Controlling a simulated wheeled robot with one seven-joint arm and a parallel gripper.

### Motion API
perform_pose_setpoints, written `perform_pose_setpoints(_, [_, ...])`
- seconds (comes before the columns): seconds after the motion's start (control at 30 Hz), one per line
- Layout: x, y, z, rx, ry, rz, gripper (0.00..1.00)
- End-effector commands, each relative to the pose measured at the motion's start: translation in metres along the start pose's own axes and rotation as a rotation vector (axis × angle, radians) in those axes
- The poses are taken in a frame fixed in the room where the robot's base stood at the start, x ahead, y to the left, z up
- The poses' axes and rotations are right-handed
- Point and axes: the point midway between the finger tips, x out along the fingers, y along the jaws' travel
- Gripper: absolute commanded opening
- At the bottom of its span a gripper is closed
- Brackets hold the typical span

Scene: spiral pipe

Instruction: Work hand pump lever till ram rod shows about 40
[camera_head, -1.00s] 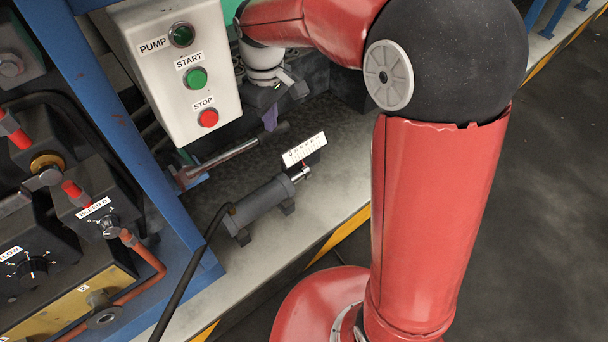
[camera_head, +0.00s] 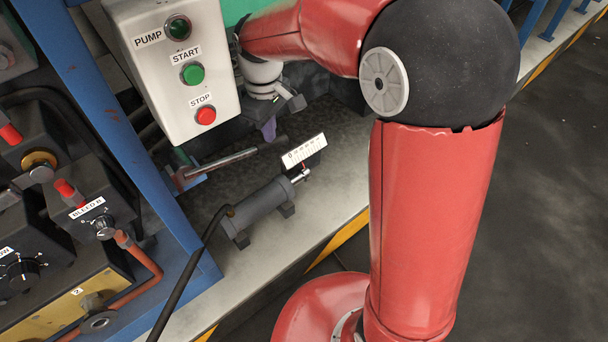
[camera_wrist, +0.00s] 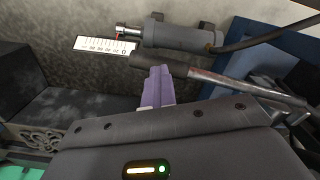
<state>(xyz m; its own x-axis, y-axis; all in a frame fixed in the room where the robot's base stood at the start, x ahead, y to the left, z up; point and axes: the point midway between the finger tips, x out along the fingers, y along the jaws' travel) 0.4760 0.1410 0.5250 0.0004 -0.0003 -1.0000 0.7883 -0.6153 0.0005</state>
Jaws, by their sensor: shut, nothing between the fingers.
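The hand pump lever (camera_head: 222,162), a metal rod with a dark grip, slants up right from its pivot below the button box; it also shows in the wrist view (camera_wrist: 250,88). My gripper (camera_head: 269,131) is shut and empty, its purple fingers (camera_wrist: 157,88) at the lever's dark grip, seeming to touch it from above. The ram (camera_head: 257,208), a dark grey cylinder, lies on the ledge with its short bright rod (camera_head: 302,176) out at the right end. A white scale plate (camera_head: 304,151) stands by the rod. In the wrist view the red pointer is near the scale's zero end.
The button box (camera_head: 178,70) with PUMP, START and STOP hangs just left of my wrist. A blue frame post (camera_head: 95,110) and valve blocks (camera_head: 85,205) stand at the left. A black hose (camera_head: 190,265) runs from the ram. The ledge right of the ram is clear.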

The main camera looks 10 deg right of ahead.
Motion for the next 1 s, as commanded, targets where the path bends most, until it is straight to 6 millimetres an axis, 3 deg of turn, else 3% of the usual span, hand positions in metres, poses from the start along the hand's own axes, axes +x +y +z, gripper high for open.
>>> perform_pose_setpoints(0.7, [-0.089, 0.003, 0.001, 0.0, 0.0, -0.001, 0.0])
perform_pose_setpoints(1.0, [-0.092, 0.003, 0.001, 0.0, 0.0, -0.001, 0.0])
